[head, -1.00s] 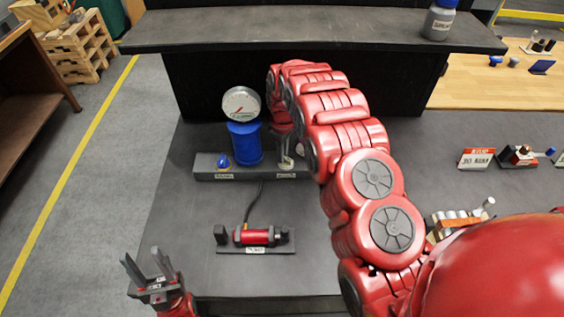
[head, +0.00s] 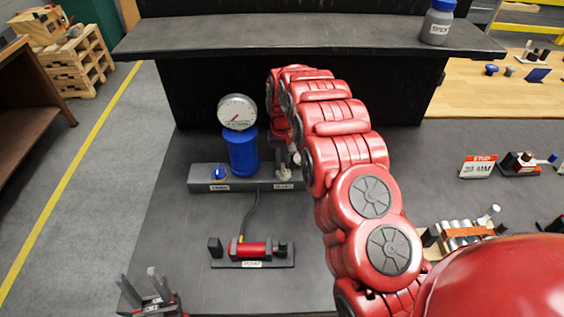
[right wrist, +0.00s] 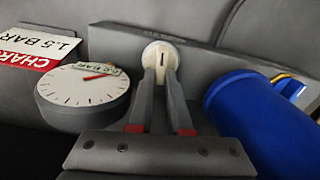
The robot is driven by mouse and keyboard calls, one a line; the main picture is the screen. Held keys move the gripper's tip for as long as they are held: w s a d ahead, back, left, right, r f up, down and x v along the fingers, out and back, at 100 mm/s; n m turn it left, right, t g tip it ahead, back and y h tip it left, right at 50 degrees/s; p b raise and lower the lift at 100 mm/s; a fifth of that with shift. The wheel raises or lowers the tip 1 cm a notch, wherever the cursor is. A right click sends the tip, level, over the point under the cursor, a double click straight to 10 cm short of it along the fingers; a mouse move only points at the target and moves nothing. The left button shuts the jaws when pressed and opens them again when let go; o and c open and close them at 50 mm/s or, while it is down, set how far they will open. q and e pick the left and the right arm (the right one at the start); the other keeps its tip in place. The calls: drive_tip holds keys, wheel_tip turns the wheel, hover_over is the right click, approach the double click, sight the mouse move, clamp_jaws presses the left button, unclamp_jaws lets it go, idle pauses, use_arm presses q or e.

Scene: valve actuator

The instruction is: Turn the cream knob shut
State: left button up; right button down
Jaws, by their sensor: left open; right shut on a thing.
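The cream knob (right wrist: 160,54) is round with a dark slot mark, at the top centre of the right wrist view. In the head view it shows small (head: 284,173) at the right end of a grey block (head: 235,186), partly hidden by my arm. My right gripper (right wrist: 160,82) is shut on the cream knob, one finger on either side. My left gripper (head: 138,280) is open and empty at the lower left of the head view, away from the block.
A blue cylinder (head: 242,153) and a white gauge (head: 237,112) stand close left of the cream knob. A blue knob (head: 218,173) sits at the block's left end. A red cylinder on a stand (head: 252,249) lies in front. A dark shelf (head: 300,35) is behind.

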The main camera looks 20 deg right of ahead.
drive_tip(key=shift+s+d+m, duration=0.1)
drive_tip(key=shift+m, duration=0.5)
drive_tip(key=c, duration=0.9)
unclamp_jaws()
drive_tip(key=shift+o, duration=0.2)
